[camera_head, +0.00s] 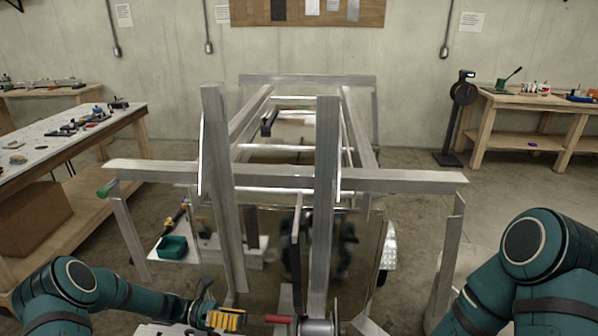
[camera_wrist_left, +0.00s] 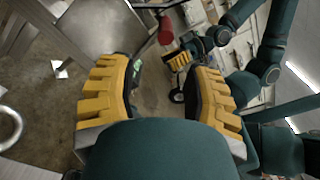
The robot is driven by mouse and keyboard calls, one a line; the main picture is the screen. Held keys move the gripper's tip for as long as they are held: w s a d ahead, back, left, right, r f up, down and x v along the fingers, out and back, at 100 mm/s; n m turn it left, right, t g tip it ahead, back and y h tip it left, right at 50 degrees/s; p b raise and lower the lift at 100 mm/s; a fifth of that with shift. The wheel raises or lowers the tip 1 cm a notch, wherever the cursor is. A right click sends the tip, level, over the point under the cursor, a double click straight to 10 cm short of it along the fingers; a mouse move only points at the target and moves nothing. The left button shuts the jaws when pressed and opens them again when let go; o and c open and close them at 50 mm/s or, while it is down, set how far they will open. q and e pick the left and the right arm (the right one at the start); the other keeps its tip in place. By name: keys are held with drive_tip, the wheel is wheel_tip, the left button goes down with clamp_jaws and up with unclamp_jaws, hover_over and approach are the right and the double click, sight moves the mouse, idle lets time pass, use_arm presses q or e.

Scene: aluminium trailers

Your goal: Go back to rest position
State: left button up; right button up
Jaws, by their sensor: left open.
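My left gripper (camera_head: 226,319) shows at the bottom of the head view, its yellow fingers beside a red handle (camera_head: 279,319). In the left wrist view its two ribbed yellow fingers (camera_wrist_left: 160,92) stand wide apart with nothing between them. The red handle also shows beyond them in that view (camera_wrist_left: 165,30), apart from the fingers. My right arm's teal links fill the lower right of the head view, where its gripper is not seen. A small yellow-fingered gripper, my right one (camera_wrist_left: 181,60), shows in the left wrist view; its opening is unclear.
An aluminium trailer frame (camera_head: 400,180) with two uprights stands close ahead. A metal drum (camera_head: 317,327) sits beside the red handle. Workbenches stand at left (camera_head: 120,122) and right (camera_head: 540,101). A green bin (camera_head: 172,247) lies low at left. Concrete floor is open at right.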

use_arm(q)
drive_tip(key=s+d+f+m+y, duration=0.2)
drive_tip(key=s+d+m+y, duration=0.1)
drive_tip(key=m, duration=0.5)
drive_tip(key=s+d+f+m+t+y, duration=0.1)
drive_tip(key=s+d+f+m+y, duration=0.2)
drive_tip(key=s+m+y, duration=0.3)
drive_tip(key=s+d+f+m+t+y, duration=0.1)
drive_tip(key=s+d+f+m+y, duration=0.2)
drive_tip(key=s+m, duration=0.3)
drive_tip(key=m+y, duration=0.1)
drive_tip(key=m, duration=0.4)
drive_tip(key=shift+s+d+m+b, duration=0.2)
drive_tip(key=shift+s+m+b, duration=0.1)
drive_tip(key=shift+s, duration=0.05)
drive_tip(key=shift+f, duration=0.2)
idle(0.4)
